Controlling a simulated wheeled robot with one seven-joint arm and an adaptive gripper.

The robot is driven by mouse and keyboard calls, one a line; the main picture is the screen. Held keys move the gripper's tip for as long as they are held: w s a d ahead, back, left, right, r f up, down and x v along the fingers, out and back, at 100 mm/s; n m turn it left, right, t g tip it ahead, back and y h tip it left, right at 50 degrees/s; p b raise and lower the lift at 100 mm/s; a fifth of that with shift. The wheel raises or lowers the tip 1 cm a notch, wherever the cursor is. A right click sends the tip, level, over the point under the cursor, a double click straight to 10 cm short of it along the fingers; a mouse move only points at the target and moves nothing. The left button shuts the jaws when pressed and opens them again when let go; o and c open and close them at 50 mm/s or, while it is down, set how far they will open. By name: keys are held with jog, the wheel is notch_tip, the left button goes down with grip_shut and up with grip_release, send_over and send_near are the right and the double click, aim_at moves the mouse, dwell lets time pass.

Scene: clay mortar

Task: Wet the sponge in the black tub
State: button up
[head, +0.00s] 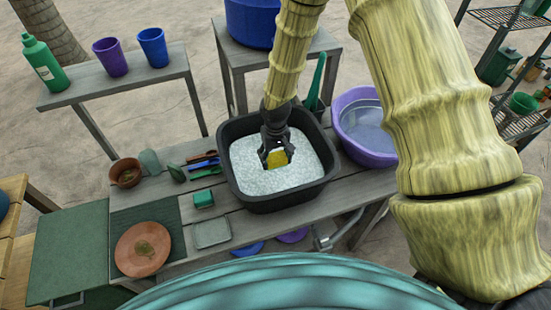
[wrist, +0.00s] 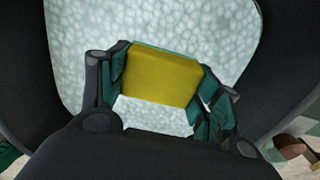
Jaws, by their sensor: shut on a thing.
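The black tub (head: 268,204) stands on the grey wooden table and holds a pale, whitish mottled fill (head: 250,180). My gripper (head: 276,160) points down inside the tub's opening and is shut on the yellow sponge (head: 278,158). In the wrist view the sponge (wrist: 162,78) sits between the two fingers (wrist: 163,95), with a thin green layer along its far edge. The pale fill (wrist: 190,25) lies behind and around it. I cannot tell whether the sponge touches the fill.
A purple basin (head: 350,148) of water stands right of the tub. Left of it lie a green block (head: 203,199), a shallow tray (head: 211,232), several coloured-handled tools (head: 204,165) and a terracotta plate (head: 143,249). A tall green tool (head: 316,82) rises behind the tub.

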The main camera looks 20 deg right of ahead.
jog(key=shift+r+p, duration=2.25)
jog(key=shift+r, duration=1.6)
